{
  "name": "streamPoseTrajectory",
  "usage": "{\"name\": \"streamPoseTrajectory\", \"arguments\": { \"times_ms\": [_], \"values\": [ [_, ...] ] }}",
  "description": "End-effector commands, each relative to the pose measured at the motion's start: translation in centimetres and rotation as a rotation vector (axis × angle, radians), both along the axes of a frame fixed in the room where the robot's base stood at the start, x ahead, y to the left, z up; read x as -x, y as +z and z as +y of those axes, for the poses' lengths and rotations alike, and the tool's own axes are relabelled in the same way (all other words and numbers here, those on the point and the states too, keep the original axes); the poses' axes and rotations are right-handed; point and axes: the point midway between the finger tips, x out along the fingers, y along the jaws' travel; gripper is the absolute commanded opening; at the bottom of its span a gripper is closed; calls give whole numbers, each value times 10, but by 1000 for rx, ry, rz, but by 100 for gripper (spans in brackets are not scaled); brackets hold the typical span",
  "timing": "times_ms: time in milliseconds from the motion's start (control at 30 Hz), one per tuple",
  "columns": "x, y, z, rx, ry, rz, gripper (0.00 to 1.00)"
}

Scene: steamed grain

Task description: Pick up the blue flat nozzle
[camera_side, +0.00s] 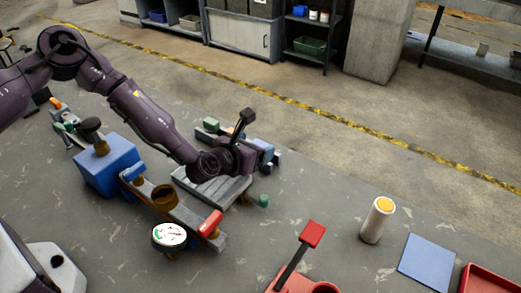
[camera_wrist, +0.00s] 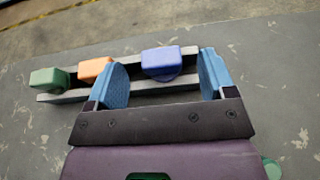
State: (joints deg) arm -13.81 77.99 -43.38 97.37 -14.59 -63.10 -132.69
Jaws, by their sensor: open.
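In the wrist view, the blue flat nozzle (camera_wrist: 162,62) sits on a rack of two grey rails (camera_wrist: 70,96). An orange nozzle (camera_wrist: 95,70) and a green nozzle (camera_wrist: 48,77) sit to its left on the same rack. My gripper (camera_wrist: 164,76) is open, with one light-blue finger on each side of the blue nozzle and a gap on both sides. In the side view, my gripper (camera_side: 266,157) is low over the rack; the green nozzle (camera_side: 211,124) shows, while the blue one is hidden or cannot be told from my fingers.
In the side view, a blue box (camera_side: 108,168), a dial gauge (camera_side: 169,236) and a red-handled lever (camera_side: 311,236) stand nearer the camera. A white bottle with a yellow cap (camera_side: 375,222), a blue mat (camera_side: 428,262) and a red tray (camera_side: 495,284) are at right.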

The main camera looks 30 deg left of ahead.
Motion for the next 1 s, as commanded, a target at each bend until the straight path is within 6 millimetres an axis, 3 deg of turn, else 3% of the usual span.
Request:
{"name": "streamPoseTrajectory", "arguments": {
  "times_ms": [233,567,800,1000],
  "values": [
    [-30,-11,0,-1,2,-1,77],
    [-35,-13,0,0,0,0,77],
    [-35,-13,0,0,0,0,24],
    [-36,-13,0,0,0,-1,22]
  ]
}}
